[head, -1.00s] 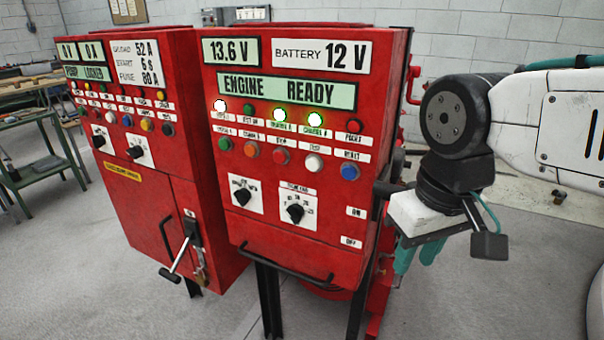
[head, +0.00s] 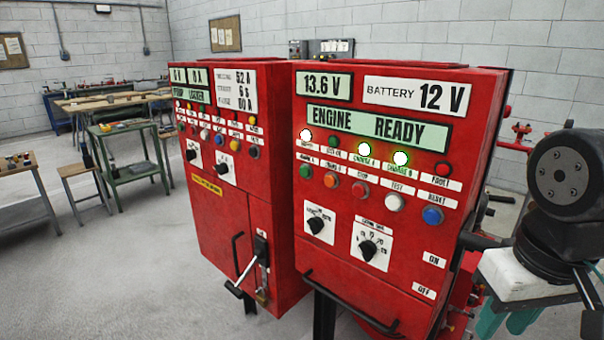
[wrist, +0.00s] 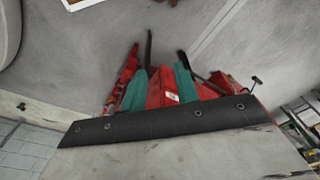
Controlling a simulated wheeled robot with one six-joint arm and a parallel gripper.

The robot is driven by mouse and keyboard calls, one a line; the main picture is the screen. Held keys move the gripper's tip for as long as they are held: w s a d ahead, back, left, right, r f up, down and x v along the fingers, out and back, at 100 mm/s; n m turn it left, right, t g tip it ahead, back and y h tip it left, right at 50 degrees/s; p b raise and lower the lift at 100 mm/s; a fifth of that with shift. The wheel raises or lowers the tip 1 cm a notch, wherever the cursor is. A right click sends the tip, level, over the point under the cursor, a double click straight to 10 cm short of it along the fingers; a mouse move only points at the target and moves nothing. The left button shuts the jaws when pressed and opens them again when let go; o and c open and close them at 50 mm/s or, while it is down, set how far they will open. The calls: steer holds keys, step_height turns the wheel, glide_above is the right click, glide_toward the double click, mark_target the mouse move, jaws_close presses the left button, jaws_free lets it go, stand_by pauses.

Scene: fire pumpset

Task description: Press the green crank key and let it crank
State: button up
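The green key (head: 306,171) is the leftmost round button in the lower row on the front of the right red cabinet (head: 345,275). Its label is too small to read surely. The cabinet's display (head: 378,127) reads ENGINE READY. Orange, red, white and blue buttons follow to the right of the green key. My gripper (head: 507,322) is at the lower right, beside the cabinet and well away from the key. Its teal fingers point down, partly cut off by the picture edge. In the wrist view the fingers (wrist: 160,90) stand apart, with red parts behind them.
A second red cabinet (head: 222,215) stands close at the left, with a lever (head: 245,275) low on its front. A bar handle (head: 350,305) juts from the right cabinet's lower front. Workbenches (head: 125,150) stand farther left. The floor (head: 110,270) in front is clear.

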jaws_close()
stand_by(1.5)
